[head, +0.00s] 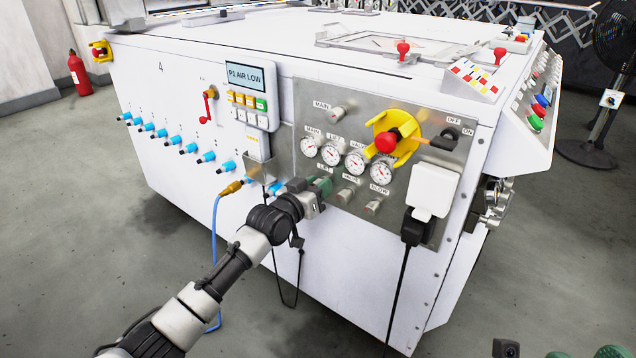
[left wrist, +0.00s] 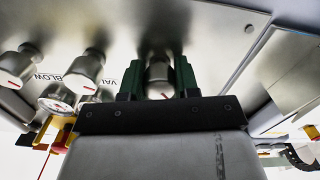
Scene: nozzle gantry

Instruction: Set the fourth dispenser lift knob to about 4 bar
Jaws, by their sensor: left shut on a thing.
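My left gripper (head: 320,187) is at the knob row on the grey control panel (head: 440,130), at the leftmost knob under the LIFT label. In the left wrist view its two green fingers (left wrist: 158,82) are shut on either side of a metal lift knob (left wrist: 160,77) with a red mark on its face. In the head view the gripper hides this knob. The lift gauge (head: 331,155) is second from the left in the gauge row above; its needle is too small to read. My right gripper (head: 585,354) shows only as green tips cut off at the bottom edge.
Two more knobs, valve (head: 347,195) and blow (head: 372,207), sit to the right. A main knob (head: 338,112) and a red stop button on yellow (head: 387,142) are above. A white plug (head: 433,190) with a black cable and a blue hose (head: 216,240) hang nearby.

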